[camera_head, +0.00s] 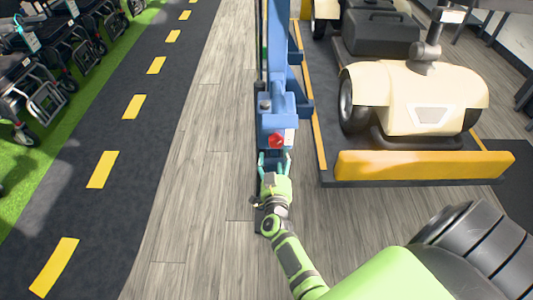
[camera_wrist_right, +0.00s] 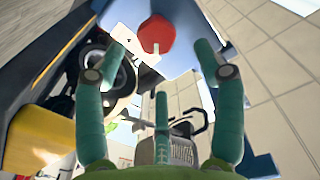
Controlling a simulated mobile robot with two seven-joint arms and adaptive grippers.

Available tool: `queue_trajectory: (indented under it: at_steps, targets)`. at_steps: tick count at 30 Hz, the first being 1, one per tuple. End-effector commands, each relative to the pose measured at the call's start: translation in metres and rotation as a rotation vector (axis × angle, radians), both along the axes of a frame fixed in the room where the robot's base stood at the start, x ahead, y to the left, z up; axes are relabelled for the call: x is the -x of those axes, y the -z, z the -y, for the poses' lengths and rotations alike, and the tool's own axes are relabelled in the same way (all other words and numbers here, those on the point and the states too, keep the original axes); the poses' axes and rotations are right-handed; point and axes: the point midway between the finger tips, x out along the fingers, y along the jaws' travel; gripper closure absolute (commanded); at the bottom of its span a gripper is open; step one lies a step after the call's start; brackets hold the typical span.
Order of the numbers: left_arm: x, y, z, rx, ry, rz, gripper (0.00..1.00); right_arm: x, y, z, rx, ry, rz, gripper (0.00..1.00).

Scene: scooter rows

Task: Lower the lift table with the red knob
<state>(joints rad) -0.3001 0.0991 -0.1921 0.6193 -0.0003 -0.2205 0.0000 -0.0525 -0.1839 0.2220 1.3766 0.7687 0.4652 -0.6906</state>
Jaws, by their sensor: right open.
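The red knob (camera_head: 276,140) is on the front of a blue post (camera_head: 277,104), beside a small white plate. It also shows in the right wrist view (camera_wrist_right: 157,33), on a blue surface. My right gripper (camera_head: 274,157) is open and empty just in front of the knob. The lift table (camera_head: 420,164) has a dark platform with a yellow front edge, right of the post. A cream scooter (camera_head: 424,92) stands on it. My left gripper is out of view.
A dark road strip (camera_head: 105,130) with yellow dashes runs on the left. Beyond it, several dark mobility scooters or wheelchairs (camera_head: 40,90) stand on green floor. The wood-look floor (camera_head: 200,150) between road and post is clear.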

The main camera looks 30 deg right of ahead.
Motion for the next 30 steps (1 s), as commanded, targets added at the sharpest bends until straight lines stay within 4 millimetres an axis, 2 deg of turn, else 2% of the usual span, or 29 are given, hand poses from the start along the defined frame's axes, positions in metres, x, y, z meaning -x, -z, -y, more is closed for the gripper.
queue_trajectory:
  at_steps: [6, 9, 15, 24, 26, 28, 29, 30]
  targets:
    - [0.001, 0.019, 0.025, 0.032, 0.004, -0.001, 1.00, -0.030, 0.003, 0.018, 0.003, -0.003, 0.001, 0.30]
    - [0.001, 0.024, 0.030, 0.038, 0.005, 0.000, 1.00, -0.041, 0.003, 0.024, 0.002, -0.004, -0.001, 0.30]
    - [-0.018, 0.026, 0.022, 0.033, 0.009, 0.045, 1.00, -0.053, 0.002, 0.031, 0.002, -0.005, -0.003, 0.30]
    - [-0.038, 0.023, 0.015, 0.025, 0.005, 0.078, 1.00, -0.054, 0.001, 0.032, 0.001, -0.007, -0.005, 0.30]
    - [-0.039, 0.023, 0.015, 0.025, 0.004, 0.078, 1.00, -0.054, 0.001, 0.032, 0.001, -0.007, -0.005, 0.54]
    - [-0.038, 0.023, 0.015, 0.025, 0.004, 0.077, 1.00, -0.054, 0.001, 0.032, 0.001, -0.007, -0.005, 0.82]
    - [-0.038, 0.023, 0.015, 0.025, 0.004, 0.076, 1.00, -0.054, 0.001, 0.032, 0.001, -0.007, -0.005, 0.86]
    - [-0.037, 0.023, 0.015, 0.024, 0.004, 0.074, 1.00, -0.054, 0.001, 0.032, 0.001, -0.007, -0.004, 0.86]
